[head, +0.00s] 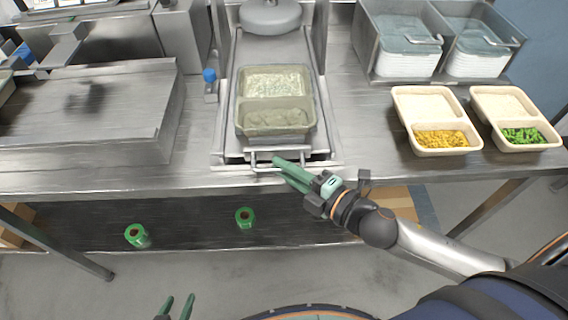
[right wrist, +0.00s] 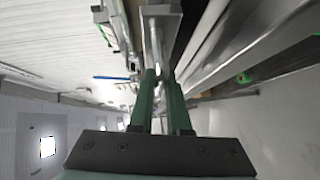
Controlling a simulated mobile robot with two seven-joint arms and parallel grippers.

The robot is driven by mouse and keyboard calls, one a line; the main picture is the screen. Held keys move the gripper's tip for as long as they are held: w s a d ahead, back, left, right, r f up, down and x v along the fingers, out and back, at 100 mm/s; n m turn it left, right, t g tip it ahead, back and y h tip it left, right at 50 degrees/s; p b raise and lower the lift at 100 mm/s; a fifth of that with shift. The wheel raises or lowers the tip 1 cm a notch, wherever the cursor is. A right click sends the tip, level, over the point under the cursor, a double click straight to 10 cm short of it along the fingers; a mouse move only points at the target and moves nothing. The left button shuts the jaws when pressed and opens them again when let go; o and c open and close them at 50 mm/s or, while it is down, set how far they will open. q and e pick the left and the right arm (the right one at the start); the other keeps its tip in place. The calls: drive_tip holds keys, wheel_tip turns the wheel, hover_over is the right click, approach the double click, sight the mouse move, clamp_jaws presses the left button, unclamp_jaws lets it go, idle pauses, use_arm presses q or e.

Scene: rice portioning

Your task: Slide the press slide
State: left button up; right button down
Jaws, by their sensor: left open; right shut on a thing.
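The press slide (head: 240,92) is a metal carriage in rails at the middle of the counter, with a bar handle (head: 258,168) at its front edge. A two-compartment tray (head: 242,102) sits on it, with pale speckled contents in the far compartment. My right gripper (head: 277,161) is shut on the handle; its green fingers (right wrist: 158,85) also close around a metal part in the right wrist view. My left gripper (head: 178,304) is open and empty at the bottom edge, well below the counter. Part of the handle is hidden by my right fingers.
A round grey press head (head: 270,15) stands behind the slide. Two beige trays, with yellow (head: 405,106) and green (head: 482,103) food, stand at right, before metal bins (head: 378,72). A metal box (head: 60,115) fills the left. Green rolls (head: 244,218) lie on the lower shelf.

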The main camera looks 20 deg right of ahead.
drive_tip(key=shift+s+a+f, duration=0.1)
drive_tip(key=shift+s+a, duration=0.05)
drive_tip(key=shift+s, duration=0.05)
drive_tip(key=c, duration=1.1)
unclamp_jaws()
drive_tip(key=shift+s, duration=0.15)
drive_tip(key=shift+o, duration=1.1)
drive_tip(key=b+v, duration=0.2)
drive_tip(key=v, duration=1)
drive_tip(key=shift+d+b, duration=0.2)
drive_tip(key=shift+b, duration=0.15)
